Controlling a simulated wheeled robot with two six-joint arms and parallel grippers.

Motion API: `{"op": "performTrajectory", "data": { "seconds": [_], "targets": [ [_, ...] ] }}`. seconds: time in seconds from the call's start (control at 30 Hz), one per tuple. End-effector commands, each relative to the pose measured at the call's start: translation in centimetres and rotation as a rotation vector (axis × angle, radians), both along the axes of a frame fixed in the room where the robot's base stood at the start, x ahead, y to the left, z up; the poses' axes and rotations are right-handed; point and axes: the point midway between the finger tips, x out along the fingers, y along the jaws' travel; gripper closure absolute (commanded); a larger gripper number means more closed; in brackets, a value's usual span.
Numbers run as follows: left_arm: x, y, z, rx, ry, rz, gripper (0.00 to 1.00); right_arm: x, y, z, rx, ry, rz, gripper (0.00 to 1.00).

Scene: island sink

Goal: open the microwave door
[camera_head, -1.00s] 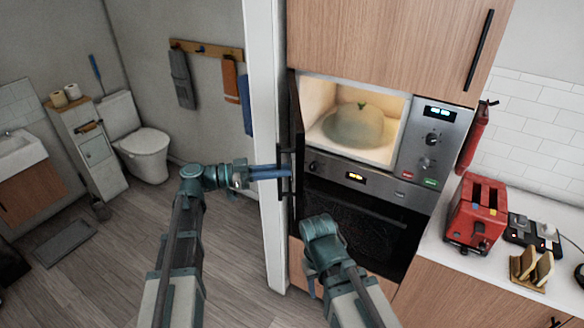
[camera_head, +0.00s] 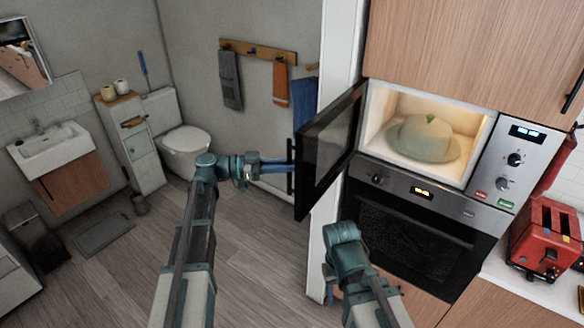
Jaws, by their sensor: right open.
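The microwave door (camera_head: 331,150) stands swung open to the left, at a wide angle to the lit cavity (camera_head: 381,107). A dark vertical handle (camera_head: 290,178) is on its outer left side. My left gripper (camera_head: 284,166) reaches from the left with its blue fingers at this handle. Whether the fingers are closed on it cannot be told. My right gripper (camera_head: 343,234) is low in front of the oven, apart from the door, and is open. Its fingers are hard to make out. A pale green domed cover (camera_head: 427,137) sits inside the microwave.
An oven (camera_head: 420,240) is below the microwave, and a control panel (camera_head: 514,160) is to its right. A red toaster (camera_head: 546,238) stands on the right counter. A white wall edge (camera_head: 341,45) is behind the door.

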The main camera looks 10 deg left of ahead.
Motion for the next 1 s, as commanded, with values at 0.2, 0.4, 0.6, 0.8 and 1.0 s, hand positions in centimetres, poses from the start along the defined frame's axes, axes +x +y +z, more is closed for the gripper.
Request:
{"op": "performTrajectory", "data": {
  "seconds": [0.2, 0.4, 0.6, 0.8, 1.0],
  "targets": [
    [0.1, 0.1, 0.0, 0.000, 0.000, 0.001, 1.00, 0.0, 0.0, 0.0, 0.000, 0.000, 0.000, 0.50],
    [0.1, 0.1, 0.0, 0.000, 0.000, 0.001, 0.79, 0.0, 0.0, 0.0, 0.000, 0.000, 0.000, 0.50],
    [0.1, 0.0, 0.0, 0.000, 0.000, 0.001, 0.53, 0.0, 0.0, 0.0, 0.000, 0.000, 0.000, 0.50],
    [0.1, 0.1, 0.0, 0.000, 0.000, 0.001, 0.53, 0.0, 0.0, 0.0, 0.000, 0.000, 0.000, 0.50],
    [-0.2, 1.9, 0.0, 0.000, 0.000, 0.004, 0.53, 0.0, 0.0, 0.0, 0.000, 0.000, 0.000, 0.50]
  ]
}}
